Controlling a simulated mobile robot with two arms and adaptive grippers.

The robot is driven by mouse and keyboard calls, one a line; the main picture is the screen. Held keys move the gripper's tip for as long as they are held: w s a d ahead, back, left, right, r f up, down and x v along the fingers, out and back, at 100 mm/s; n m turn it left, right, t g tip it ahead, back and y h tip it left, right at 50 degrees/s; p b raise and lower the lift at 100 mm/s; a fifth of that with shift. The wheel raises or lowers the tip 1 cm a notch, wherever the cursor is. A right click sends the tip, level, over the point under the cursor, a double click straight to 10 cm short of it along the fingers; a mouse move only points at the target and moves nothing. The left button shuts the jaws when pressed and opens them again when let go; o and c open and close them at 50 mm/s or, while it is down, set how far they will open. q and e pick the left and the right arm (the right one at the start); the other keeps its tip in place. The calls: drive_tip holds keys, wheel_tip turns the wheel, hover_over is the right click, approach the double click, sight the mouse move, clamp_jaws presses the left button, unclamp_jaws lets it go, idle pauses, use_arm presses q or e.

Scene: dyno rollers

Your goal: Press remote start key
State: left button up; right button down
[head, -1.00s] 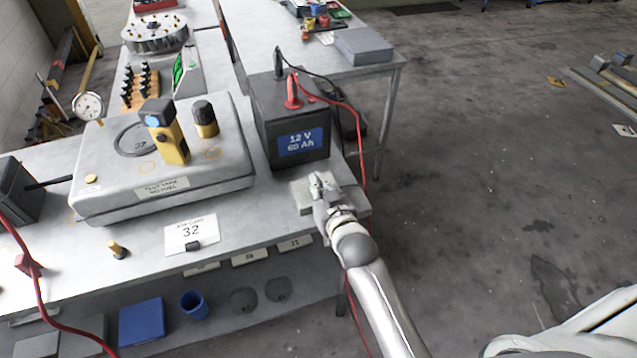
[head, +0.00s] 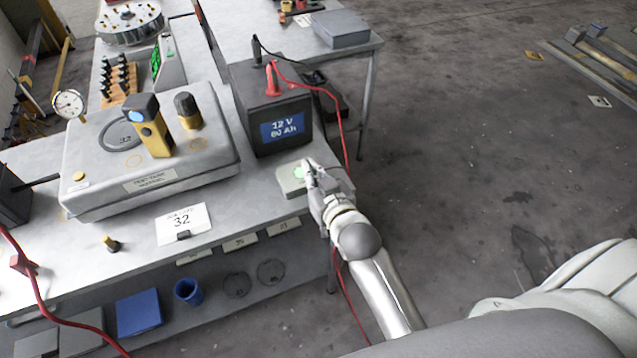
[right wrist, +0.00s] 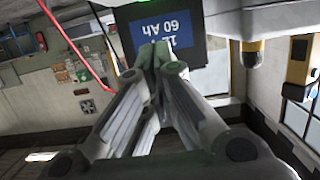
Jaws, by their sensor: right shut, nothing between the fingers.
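A small pale grey box (head: 289,184) with a round green spot on top, which looks like the start key, sits at the bench's right end, in front of the battery. My right gripper (head: 308,170) is shut and empty. Its fingertips are at the right side of the green spot and partly cover the box; I cannot tell whether they touch it. In the right wrist view the closed fingertips (right wrist: 162,60) show in front of the battery label, and the key cannot be made out. My left gripper is not in view.
A dark battery (head: 272,112) marked 12 V 60 Ah stands behind the box, with red and black cables. A red cable hangs near my right gripper. A card (head: 183,222) reads 32.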

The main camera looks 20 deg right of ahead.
drive_tip(key=shift+b+v, duration=0.3)
drive_tip(key=shift+v, duration=1.85)
drive_tip(key=s+a+f+g, duration=0.15)
drive_tip(key=s+f, duration=0.25)
drive_tip(key=f, duration=0.7)
drive_tip(key=s+f+n+g, duration=0.1)
drive_tip(key=s+f+g, duration=0.2)
drive_tip(key=f, duration=0.9)
drive_tip(key=s+f+g, duration=0.3)
drive_tip(key=s+f, duration=0.1)
drive_tip(key=f, duration=0.7)
drive_tip(key=s+d+f+g, duration=0.2)
drive_tip(key=s+f, duration=0.4)
drive_tip(key=s, duration=0.4)
drive_tip(key=s+d+f+g, duration=0.2)
drive_tip(key=s+f, duration=0.4)
drive_tip(key=s, duration=0.4)
drive_tip(key=s+d+f+n+g+b, duration=0.1)
drive_tip(key=s+d+f+g, duration=0.1)
drive_tip(key=s+f, duration=0.5)
drive_tip(key=s+d, duration=0.1)
drive_tip(key=s, duration=0.1)
drive_tip(key=shift+s+g+h, duration=0.3)
drive_tip(key=shift+s+g, duration=0.05)
drive_tip(key=shift+s, duration=0.05)
drive_tip(key=shift+f, duration=0.1)
